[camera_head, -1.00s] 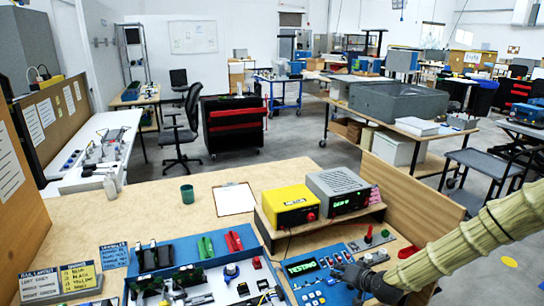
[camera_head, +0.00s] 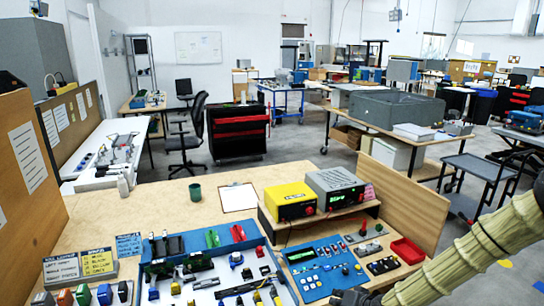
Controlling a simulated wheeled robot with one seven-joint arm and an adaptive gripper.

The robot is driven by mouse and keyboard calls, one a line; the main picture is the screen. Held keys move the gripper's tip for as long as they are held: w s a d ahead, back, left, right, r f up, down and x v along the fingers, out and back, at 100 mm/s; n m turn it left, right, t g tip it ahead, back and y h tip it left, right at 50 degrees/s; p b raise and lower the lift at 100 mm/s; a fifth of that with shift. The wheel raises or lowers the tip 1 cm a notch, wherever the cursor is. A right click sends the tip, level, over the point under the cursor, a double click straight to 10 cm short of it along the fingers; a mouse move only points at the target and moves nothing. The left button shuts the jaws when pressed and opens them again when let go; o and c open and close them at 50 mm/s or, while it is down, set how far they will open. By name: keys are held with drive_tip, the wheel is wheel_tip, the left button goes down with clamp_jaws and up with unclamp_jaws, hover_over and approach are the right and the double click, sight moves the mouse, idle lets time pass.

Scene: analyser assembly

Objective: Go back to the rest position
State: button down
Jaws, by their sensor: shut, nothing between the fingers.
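My arm in its ribbed beige sleeve comes in from the right edge. My gripper (camera_head: 352,297) is at the bottom edge of the head view, dark and mostly cut off. It is shut, with nothing seen in it. It is just below the front right of the blue control panel (camera_head: 303,257), which carries a dark display, buttons and knobs. No contact with the panel is visible.
A wooden side panel (camera_head: 410,204) stands at the right. Label cards stand at the left.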

drive_tip(key=s+a+f+n+g+h+b, duration=0.1)
drive_tip(key=s+f+g, duration=0.1)
drive_tip(key=s+f, duration=0.65)
drive_tip(key=s+a+f+g+h, duration=0.1)
drive_tip(key=s+f+g, duration=0.2)
drive_tip(key=s, duration=1.1)
drive_tip(key=s+a+f+n+g+h+b, duration=0.15)
drive_tip(key=s+f, duration=0.35)
drive_tip(key=s, duration=0.6)
drive_tip(key=s+d+g+h, duration=0.1)
drive_tip(key=s+d+g, duration=0.2)
drive_tip(key=s, duration=0.9)
drive_tip(key=shift+d+f, duration=0.2)
drive_tip(key=shift+d, duration=0.65)
drive_tip(key=shift+w+n, duration=0.1)
drive_tip(key=shift+n, duration=0.15)
